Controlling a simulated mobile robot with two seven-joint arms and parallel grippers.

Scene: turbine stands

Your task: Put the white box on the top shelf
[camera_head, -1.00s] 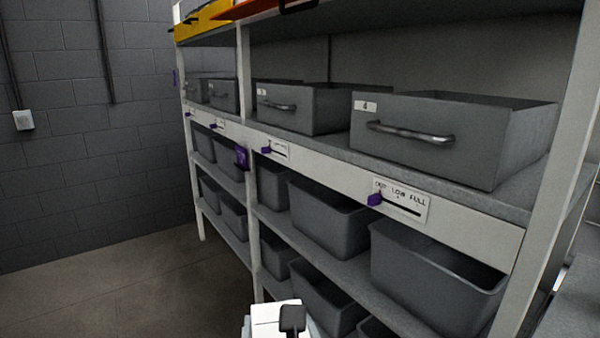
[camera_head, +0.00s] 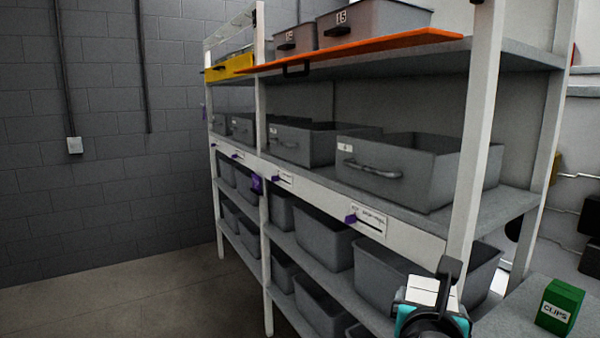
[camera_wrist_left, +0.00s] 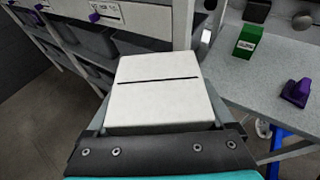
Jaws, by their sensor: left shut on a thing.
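The white box (camera_wrist_left: 160,98) fills the middle of the left wrist view, with a dark line across its top. My left gripper (camera_wrist_left: 160,118) is shut on it, with a finger along each side. In the head view the box (camera_head: 430,291) shows at the bottom right, partly hidden by my left gripper (camera_head: 440,300). It is held in front of the shelf rack, well below the top shelf (camera_head: 490,55) in the picture. The top shelf carries grey bins and an orange panel along its front. My right gripper is not in view.
A rack post (camera_head: 478,130) stands just behind the held box. Grey drawers (camera_head: 410,165) and lower bins (camera_head: 325,242) fill the other shelves. The orange panel (camera_head: 350,50) juts from the top shelf. A green clips box (camera_head: 560,305) sits on a grey bench at right.

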